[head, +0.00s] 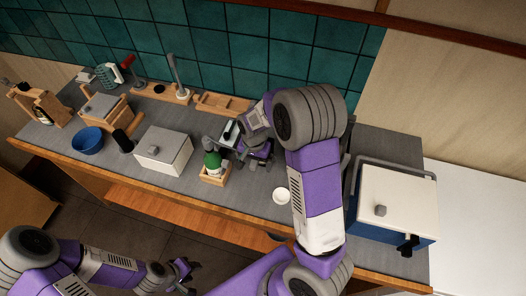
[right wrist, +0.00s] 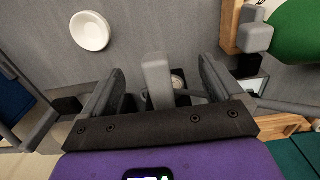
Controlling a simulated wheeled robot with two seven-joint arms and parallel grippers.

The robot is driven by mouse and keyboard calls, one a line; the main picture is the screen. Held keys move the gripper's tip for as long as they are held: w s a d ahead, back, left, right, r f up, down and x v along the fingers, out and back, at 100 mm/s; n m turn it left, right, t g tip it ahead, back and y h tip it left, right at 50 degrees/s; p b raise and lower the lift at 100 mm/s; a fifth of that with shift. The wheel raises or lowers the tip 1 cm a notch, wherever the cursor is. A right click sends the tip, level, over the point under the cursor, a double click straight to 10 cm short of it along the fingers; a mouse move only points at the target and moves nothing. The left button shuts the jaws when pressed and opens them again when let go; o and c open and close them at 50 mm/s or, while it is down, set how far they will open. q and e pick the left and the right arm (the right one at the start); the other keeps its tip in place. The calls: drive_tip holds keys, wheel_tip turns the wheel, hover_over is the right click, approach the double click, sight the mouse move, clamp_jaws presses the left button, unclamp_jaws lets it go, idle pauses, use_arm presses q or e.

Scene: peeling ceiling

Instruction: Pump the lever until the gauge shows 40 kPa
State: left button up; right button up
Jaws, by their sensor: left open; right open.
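My right gripper (head: 256,152) is low over the counter, right of a green bottle-like object. In the right wrist view the open right gripper (right wrist: 160,78) has a grey upright bar (right wrist: 156,78), perhaps the lever, between its fingers; I see gaps on both sides. A small round part (right wrist: 178,83), partly hidden behind the bar, may be the gauge; no reading is legible. In the head view, my own wrist and gripper hide most of this device. My left gripper (head: 187,277) is open and empty, low in front of the counter.
The green object (head: 212,160) stands in a wooden holder left of the right gripper. A white dish (head: 281,195) is nearby. A white box (head: 163,152), a blue bowl (head: 87,141) and wooden stands are further left. A white-lidded blue cooler (head: 397,203) stands right. Tiled wall (head: 225,45) behind.

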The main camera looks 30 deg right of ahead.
drive_tip(key=shift+r, duration=0.1)
wheel_tip(320, 180, up, 8)
drive_tip(key=p, duration=0.7)
